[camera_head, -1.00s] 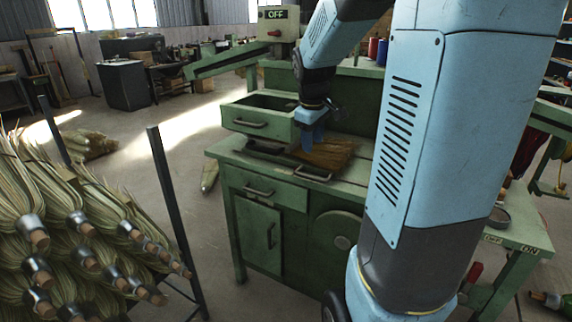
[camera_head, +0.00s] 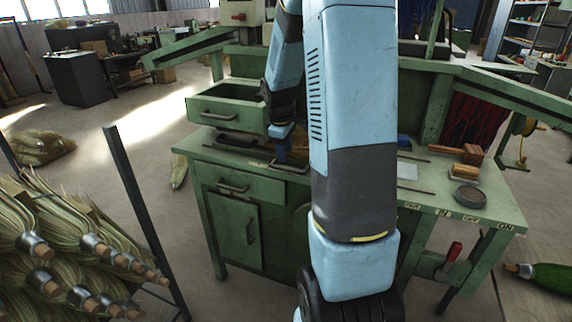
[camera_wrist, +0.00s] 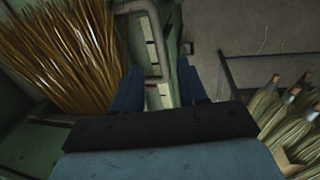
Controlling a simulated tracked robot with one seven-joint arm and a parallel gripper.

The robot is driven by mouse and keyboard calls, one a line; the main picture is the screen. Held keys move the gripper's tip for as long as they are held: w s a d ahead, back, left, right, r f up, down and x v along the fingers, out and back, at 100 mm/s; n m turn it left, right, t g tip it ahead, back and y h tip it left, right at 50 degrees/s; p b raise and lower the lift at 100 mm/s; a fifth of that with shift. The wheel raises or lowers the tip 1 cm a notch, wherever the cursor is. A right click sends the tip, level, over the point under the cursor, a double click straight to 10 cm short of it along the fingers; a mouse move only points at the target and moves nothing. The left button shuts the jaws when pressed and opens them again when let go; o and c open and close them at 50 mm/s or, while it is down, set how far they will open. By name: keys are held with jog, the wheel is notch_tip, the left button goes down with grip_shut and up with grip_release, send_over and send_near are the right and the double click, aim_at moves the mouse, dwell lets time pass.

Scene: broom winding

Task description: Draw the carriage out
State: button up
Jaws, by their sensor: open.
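The carriage is a dark flat piece on the green bench top (camera_head: 420,200), under brown straw and mostly hidden by my arm in the head view. Its bent metal bar handle (camera_head: 292,168) sticks out toward the bench's front edge; it also shows in the wrist view (camera_wrist: 157,45). My gripper (camera_head: 288,157) points down over this handle, its blue fingers apart. In the wrist view the handle bar lies between the fingertips (camera_wrist: 160,75); whether it touches either finger I cannot tell. Brown straw (camera_wrist: 65,50) fills the upper left there.
An open green drawer box (camera_head: 228,113) stands behind the carriage. Straw bundles (camera_head: 70,255) lie in a rack with dark posts at left. A round dark tin (camera_head: 469,197) and wooden blocks (camera_head: 465,172) sit at the bench's right. Floor between rack and bench is clear.

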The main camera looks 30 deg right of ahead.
aim_at(286, 168)
jog(key=shift+w+d+f, duration=0.1)
jog(key=shift+d+f, duration=0.05)
jog(key=shift+f, duration=0.9)
jog(key=shift+w+d+f, duration=0.15)
jog(key=shift+f, duration=0.85)
jog(key=shift+w+d+f, duration=0.1)
jog(key=shift+d+f, duration=0.05)
jog(key=shift+f, duration=0.9)
grip_shut()
